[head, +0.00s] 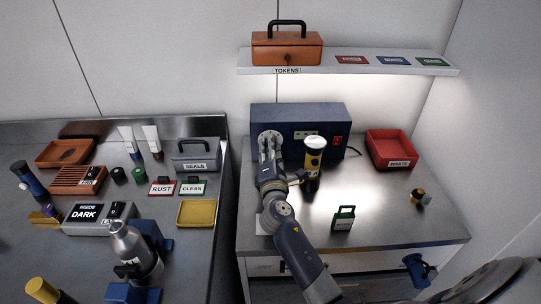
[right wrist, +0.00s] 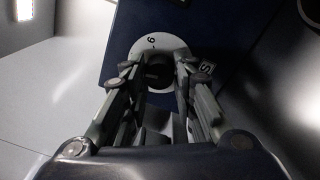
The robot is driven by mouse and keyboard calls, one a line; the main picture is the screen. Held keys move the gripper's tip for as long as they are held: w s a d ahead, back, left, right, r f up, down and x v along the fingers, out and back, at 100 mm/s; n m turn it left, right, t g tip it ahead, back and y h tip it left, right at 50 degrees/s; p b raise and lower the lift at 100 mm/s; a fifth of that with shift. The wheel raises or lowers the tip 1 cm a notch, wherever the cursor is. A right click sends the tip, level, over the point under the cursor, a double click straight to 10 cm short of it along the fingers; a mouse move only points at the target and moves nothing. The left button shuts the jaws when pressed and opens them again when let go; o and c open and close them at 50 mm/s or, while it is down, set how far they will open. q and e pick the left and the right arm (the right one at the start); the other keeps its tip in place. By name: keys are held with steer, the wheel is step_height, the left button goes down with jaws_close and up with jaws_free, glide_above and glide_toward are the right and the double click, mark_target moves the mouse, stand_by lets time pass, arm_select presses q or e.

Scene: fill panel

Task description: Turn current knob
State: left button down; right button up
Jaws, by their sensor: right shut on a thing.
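The dark blue panel box (head: 318,118) stands at the back of the right-hand metal table. My right gripper (head: 268,146) reaches up to the left part of its front face and covers the knob in the head view. In the right wrist view, a dark round knob (right wrist: 157,76) sits on a pale round dial (right wrist: 153,45) with a "6" mark on the blue face. The fingers of my right gripper, also in this view (right wrist: 156,78), are shut on the knob from both sides. The knob's pointer is not readable.
A black and yellow cylinder (head: 313,158) stands close to the right of my right gripper. A red waste bin (head: 390,149) and a green-framed tag (head: 344,218) are on the same table. A shelf (head: 350,70) hangs above the box.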

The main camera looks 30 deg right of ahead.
steer(key=shift+m+b, duration=0.65)
steer(key=shift+m, duration=0.45)
steer(key=o, duration=1.1)
steer(key=v, duration=1.2)
steer(key=shift+a, duration=0.15)
steer(key=shift+w, duration=0.1)
